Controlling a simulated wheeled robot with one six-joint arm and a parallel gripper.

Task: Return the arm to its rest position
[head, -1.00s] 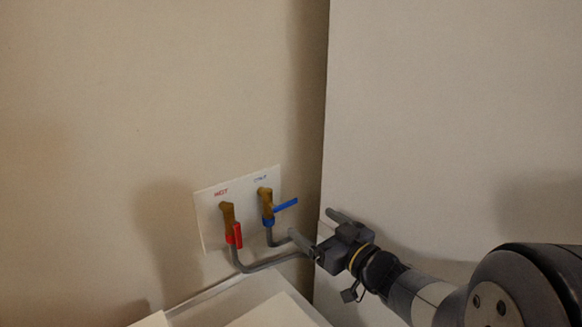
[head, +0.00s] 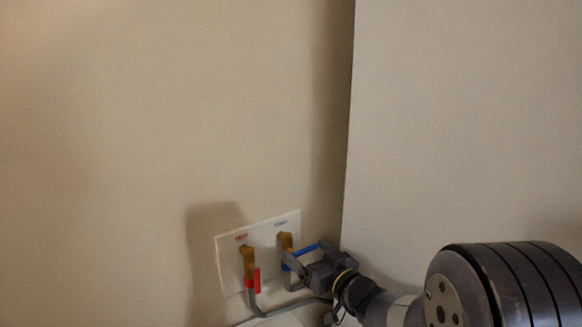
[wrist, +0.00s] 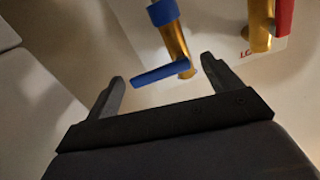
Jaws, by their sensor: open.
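My gripper (head: 307,253) is open at the lower middle of the head view, right at the cold tap. The blue handle (wrist: 160,74) of the cold tap lies across the gap between the fingertips in the wrist view; I cannot tell whether they touch it. My arm reaches in from the lower right. The brass cold tap (head: 285,240) is partly hidden by my gripper in the head view. The hot tap (head: 249,262) with its red handle (head: 257,280) is to the left of it. Both are on a white wall plate (head: 231,270).
Grey hoses (head: 270,311) run below the taps. A tall pale panel (head: 460,120) stands close on the right of my gripper. A pale surface (head: 272,321) shows at the bottom edge. The wall (head: 150,120) above is bare.

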